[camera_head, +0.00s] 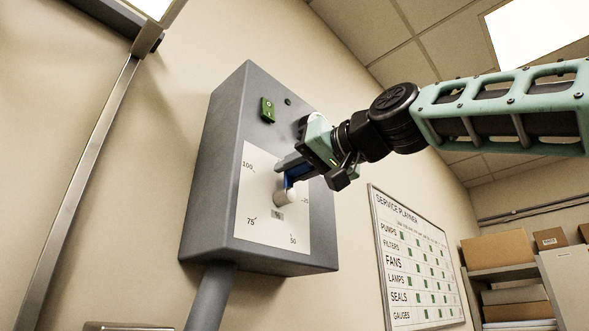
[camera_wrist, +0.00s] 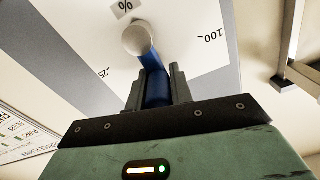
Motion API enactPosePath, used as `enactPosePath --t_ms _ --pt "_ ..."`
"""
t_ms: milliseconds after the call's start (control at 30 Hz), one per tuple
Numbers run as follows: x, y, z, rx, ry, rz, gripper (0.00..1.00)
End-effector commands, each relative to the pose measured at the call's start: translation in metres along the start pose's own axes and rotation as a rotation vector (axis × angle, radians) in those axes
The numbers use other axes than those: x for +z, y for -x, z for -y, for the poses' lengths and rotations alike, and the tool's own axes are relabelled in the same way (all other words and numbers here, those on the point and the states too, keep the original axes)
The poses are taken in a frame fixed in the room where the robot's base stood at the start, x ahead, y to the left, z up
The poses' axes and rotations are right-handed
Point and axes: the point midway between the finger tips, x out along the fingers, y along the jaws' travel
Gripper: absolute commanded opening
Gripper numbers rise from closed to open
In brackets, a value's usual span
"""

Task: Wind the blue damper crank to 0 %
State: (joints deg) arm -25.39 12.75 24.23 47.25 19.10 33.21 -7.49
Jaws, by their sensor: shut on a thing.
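The blue damper crank (camera_head: 290,182) is on the white dial face of a grey wall box. Its white round part (camera_head: 287,196) sits near the dial's middle, and its blue arm points up from there. My gripper (camera_head: 300,172) is shut on the blue arm. In the wrist view the blue arm (camera_wrist: 150,62) runs from the white round part (camera_wrist: 137,38) down between my fingers (camera_wrist: 157,88). The dial (camera_head: 262,222) shows 100 at upper left, 75 at lower left and 50 at the bottom; a mark at right is partly covered. My gripper hides the dial's top, and no 0 mark shows.
The grey box (camera_head: 222,165) has a green switch (camera_head: 267,109) above the dial and a pipe (camera_head: 211,295) below. A planner board (camera_head: 415,265) hangs to the right. Shelves with cardboard boxes (camera_head: 497,248) stand at far right. A metal rail (camera_head: 85,180) runs along the left wall.

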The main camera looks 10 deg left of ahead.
Motion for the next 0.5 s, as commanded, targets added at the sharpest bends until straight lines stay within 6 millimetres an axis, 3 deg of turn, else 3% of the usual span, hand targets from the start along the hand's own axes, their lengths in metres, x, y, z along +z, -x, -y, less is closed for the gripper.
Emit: enactPosePath --t_ms 33,100,500 --pt "0.0070 -0.0024 0.0022 -0.007 -0.006 0.018 0.30" --pt "0.0064 -0.0023 0.0019 -0.006 -0.005 0.016 0.43" --pt "0.0029 -0.0002 -0.0001 -0.001 -0.002 0.007 0.43"
